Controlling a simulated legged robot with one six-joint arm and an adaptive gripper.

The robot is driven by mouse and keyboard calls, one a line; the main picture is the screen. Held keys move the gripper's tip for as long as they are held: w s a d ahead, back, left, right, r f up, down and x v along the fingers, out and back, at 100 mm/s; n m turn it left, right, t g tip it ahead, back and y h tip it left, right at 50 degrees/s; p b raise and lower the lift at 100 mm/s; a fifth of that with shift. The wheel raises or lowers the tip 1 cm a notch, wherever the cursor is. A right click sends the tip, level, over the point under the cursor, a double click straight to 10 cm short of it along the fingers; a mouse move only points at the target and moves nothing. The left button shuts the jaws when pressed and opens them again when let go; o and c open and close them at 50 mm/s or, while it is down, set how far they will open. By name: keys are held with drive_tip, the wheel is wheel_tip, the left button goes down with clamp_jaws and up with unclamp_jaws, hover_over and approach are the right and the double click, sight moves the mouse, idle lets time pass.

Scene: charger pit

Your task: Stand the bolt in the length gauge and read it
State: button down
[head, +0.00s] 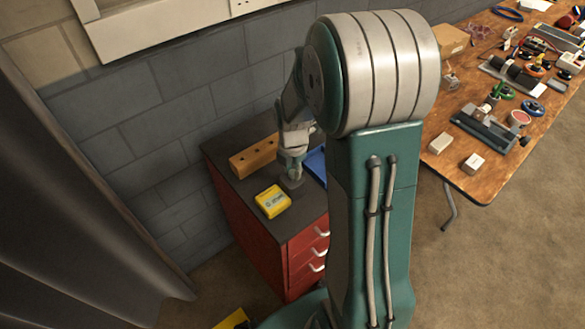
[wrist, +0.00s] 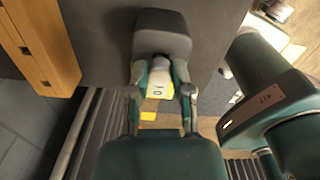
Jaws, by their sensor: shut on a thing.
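My gripper (head: 291,165) is low over the dark top of a red drawer cabinet, its fingers shut. It is right above a small dark grey block (head: 291,183), which shows in the wrist view (wrist: 162,35) just beyond the fingertips. I cannot tell whether this block is the length gauge or whether anything touches it.
A yellow box (head: 272,202) lies on the cabinet (head: 262,238) in front of the gripper. A blue tray (head: 317,162) is partly hidden behind my arm. A block wall (head: 140,120) stands behind. A cluttered wooden table (head: 475,188) is at right, with floor between.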

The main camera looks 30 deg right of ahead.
sight(292, 172)
drive_tip(key=shift+f, duration=0.5)
drive_tip(key=shift+c, duration=2.2)
unclamp_jaws()
wheel_tip(292, 172, up, 12)
